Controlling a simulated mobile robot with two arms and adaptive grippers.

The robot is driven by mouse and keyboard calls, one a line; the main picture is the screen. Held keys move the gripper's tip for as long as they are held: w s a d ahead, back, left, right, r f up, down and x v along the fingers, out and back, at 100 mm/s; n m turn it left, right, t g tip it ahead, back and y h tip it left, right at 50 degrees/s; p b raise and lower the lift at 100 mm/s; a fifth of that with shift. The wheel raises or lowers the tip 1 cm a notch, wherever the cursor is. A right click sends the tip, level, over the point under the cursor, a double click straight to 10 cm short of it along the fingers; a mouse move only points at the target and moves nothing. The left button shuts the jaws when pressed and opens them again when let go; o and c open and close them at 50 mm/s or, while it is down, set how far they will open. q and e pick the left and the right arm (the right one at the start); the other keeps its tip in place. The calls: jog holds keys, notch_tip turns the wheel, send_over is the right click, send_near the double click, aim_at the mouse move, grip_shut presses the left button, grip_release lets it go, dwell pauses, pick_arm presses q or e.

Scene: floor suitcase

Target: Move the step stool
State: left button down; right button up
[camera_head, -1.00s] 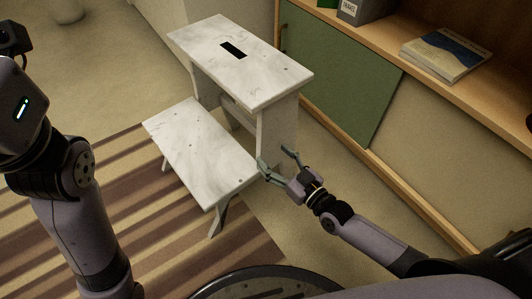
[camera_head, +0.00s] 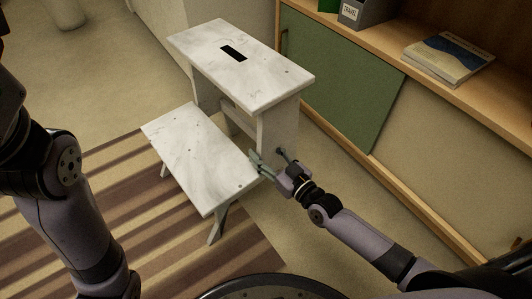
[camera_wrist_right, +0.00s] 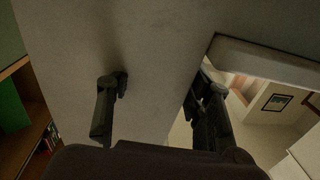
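The step stool (camera_head: 245,65) is white with a marble look and stands upright on the floor. It has a high top step with a dark slot and a lower step (camera_head: 200,158) toward the front left. My right gripper (camera_head: 268,155) is open at the stool's near right side, by the side panel (camera_head: 276,125) and the lower step's right corner. In the right wrist view the panel (camera_wrist_right: 150,50) fills much of the picture. One finger is in front of it, the other at its edge; contact is unclear. My left arm is at the left, its gripper out of view.
A striped rug (camera_head: 110,190) lies under the lower step. A wooden shelf unit with a green sliding door (camera_head: 335,80) stands close on the right, holding a book (camera_head: 447,56) and a grey binder (camera_head: 362,12). Open floor lies at the upper left.

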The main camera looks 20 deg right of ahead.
grip_shut()
dwell(0.3)
dwell(0.3)
